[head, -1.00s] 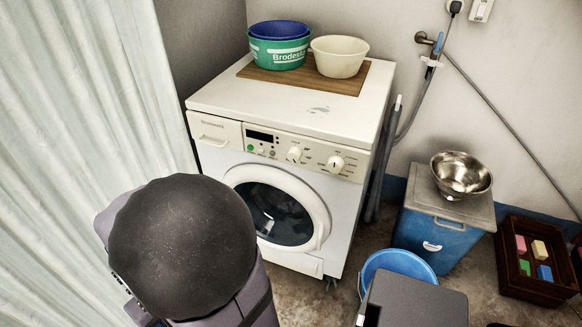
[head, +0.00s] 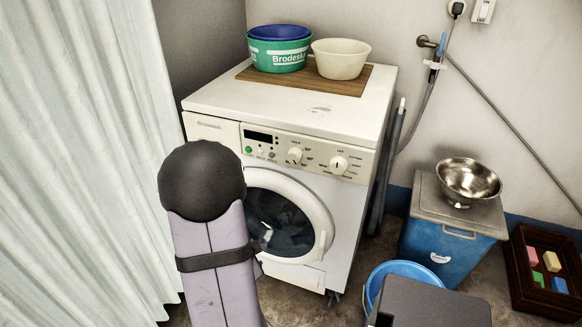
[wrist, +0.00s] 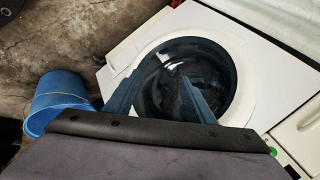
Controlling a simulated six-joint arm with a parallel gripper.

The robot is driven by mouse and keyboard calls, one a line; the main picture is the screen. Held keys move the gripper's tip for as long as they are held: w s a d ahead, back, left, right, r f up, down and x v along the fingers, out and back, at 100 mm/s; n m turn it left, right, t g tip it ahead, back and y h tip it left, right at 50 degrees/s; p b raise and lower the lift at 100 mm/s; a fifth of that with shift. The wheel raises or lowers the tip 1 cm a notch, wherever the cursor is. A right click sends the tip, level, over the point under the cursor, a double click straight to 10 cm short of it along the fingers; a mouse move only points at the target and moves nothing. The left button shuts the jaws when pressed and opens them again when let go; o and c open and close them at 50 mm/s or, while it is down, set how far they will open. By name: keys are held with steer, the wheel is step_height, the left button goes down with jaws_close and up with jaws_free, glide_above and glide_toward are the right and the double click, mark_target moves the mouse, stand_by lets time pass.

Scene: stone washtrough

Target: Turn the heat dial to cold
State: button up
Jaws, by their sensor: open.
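The white washing machine (head: 290,110) stands against the wall. Its control panel has two round white dials, a left dial (head: 295,155) and a right dial (head: 338,165). I cannot tell from the labels which one is the heat dial. In the wrist view, my gripper (wrist: 158,80) is open and empty, its two blue-grey fingers apart in front of the dark round door (wrist: 187,75). Part of the panel with a green button (wrist: 272,151) shows at the lower right there, but no dial is clear. In the head view, my gripper is hidden behind my arm.
A green and blue basin (head: 280,50) and a cream bowl (head: 340,60) sit on a board on top. A blue bucket (head: 385,275) stands at the machine's front right. A blue cabinet (head: 440,235) carries a metal bowl (head: 468,180). A pale curtain (head: 80,150) hangs at left.

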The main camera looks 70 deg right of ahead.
steer(key=s+d+r+m+g+h, duration=0.1)
steer(key=s+d+r+m+h, duration=0.1)
steer(key=d+r+m+h, duration=0.55)
steer(key=m+g+h, duration=0.1)
steer(key=m+h, duration=0.2)
steer(key=m, duration=0.8)
glide_toward(293, 159)
steer(key=d, duration=0.1)
steer(key=shift+d+f+m, duration=0.1)
steer(key=shift+f+m, duration=0.05)
steer(key=shift+m, duration=0.2)
steer(key=shift+w+d, duration=0.1)
steer(key=shift+d, duration=3.6)
steer(key=c, duration=1.1)
